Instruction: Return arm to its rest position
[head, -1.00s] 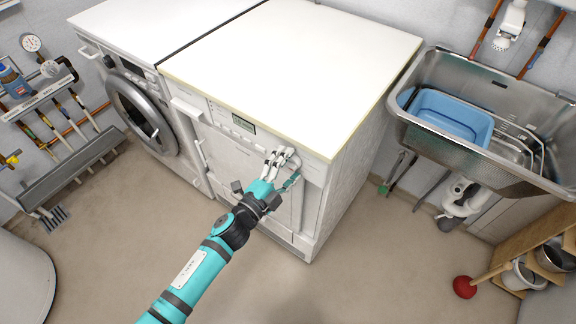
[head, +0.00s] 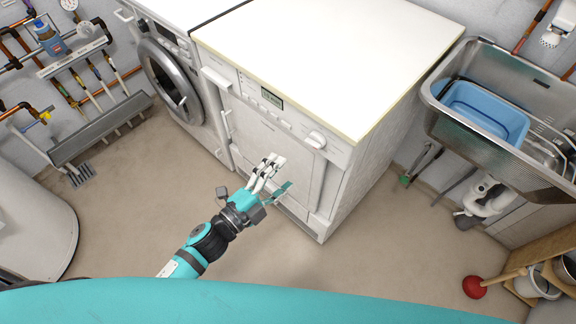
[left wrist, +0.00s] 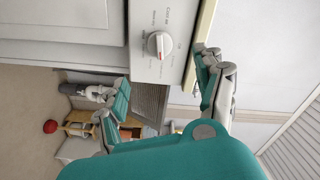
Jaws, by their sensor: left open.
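My left arm reaches in from the lower left in the head view. Its gripper (head: 274,178) is open and empty, in front of the lower front of the white dryer-like machine (head: 330,60). The left wrist view shows the two teal and grey fingers of this gripper (left wrist: 165,85) spread apart with nothing between them. The machine's round control knob (head: 316,140) also shows in the wrist view (left wrist: 159,45), beyond the fingers. I cannot tell how near the fingertips are to the machine's front. A teal part of my own body fills the bottom of the head view. My right gripper is out of view.
A front-loading washing machine (head: 150,60) stands to the left. A steel sink (head: 440,118) holding a blue basin (head: 500,105) is at the right. A plunger (head: 474,288) leans low at right. Bare floor (head: 130,235) lies around my arm.

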